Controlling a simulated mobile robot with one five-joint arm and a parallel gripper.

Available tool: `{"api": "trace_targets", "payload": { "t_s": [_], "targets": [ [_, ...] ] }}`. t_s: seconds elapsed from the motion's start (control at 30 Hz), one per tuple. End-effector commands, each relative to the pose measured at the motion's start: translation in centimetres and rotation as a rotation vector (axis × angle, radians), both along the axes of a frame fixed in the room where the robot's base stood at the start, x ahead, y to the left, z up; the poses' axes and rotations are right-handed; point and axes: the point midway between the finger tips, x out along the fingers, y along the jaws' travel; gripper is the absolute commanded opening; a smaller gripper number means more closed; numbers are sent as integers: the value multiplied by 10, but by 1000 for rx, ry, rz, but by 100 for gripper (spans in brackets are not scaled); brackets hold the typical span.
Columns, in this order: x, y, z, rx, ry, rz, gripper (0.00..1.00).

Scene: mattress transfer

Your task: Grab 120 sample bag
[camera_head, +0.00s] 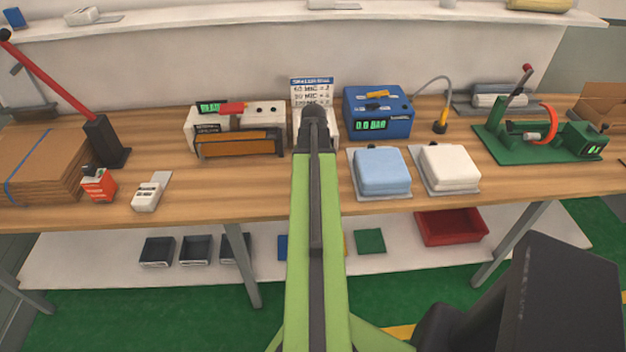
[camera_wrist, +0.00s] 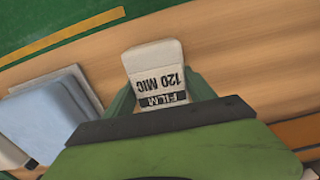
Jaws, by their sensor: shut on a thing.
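The sample bag (camera_wrist: 152,58) is white with a black "FILM 120 MIC" label, upside down in the wrist view. My gripper (camera_wrist: 160,92) is shut on it, with a green finger on each side of the bag. Its far end sticks out past the fingers over the wooden bench. I cannot tell whether it touches the bench top. In the head view my arm reaches straight out over the bench and hides the gripper and most of what is at its end.
A blue pad (camera_head: 382,170) and a white pad (camera_head: 449,167) lie right of my arm on the bench (camera_head: 240,200). A blue meter (camera_head: 377,112) and a sign (camera_head: 312,91) stand behind. A sealer (camera_head: 236,130) and a small white packet (camera_head: 151,191) are left. Bench front is clear near my arm.

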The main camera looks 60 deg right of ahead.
Motion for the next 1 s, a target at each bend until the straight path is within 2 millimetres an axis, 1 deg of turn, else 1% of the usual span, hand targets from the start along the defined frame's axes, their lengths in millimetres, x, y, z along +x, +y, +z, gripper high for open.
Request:
{"api": "trace_targets", "payload": {
  "t_s": [0.03,0.1,0.3,0.4,0.5,0.6,0.7,1.0],
  "targets": [
    [-2,0,18,0,0,-1,18],
    [-21,-2,25,0,0,-5,18],
    [-68,-9,54,0,0,-5,18],
    [-88,-12,65,0,0,-4,18],
    [-103,-15,72,0,0,-2,18],
    [-111,-16,75,0,0,-1,18],
    [-115,-17,76,0,0,0,18],
    [-115,-17,75,0,0,0,18]
  ]
}}
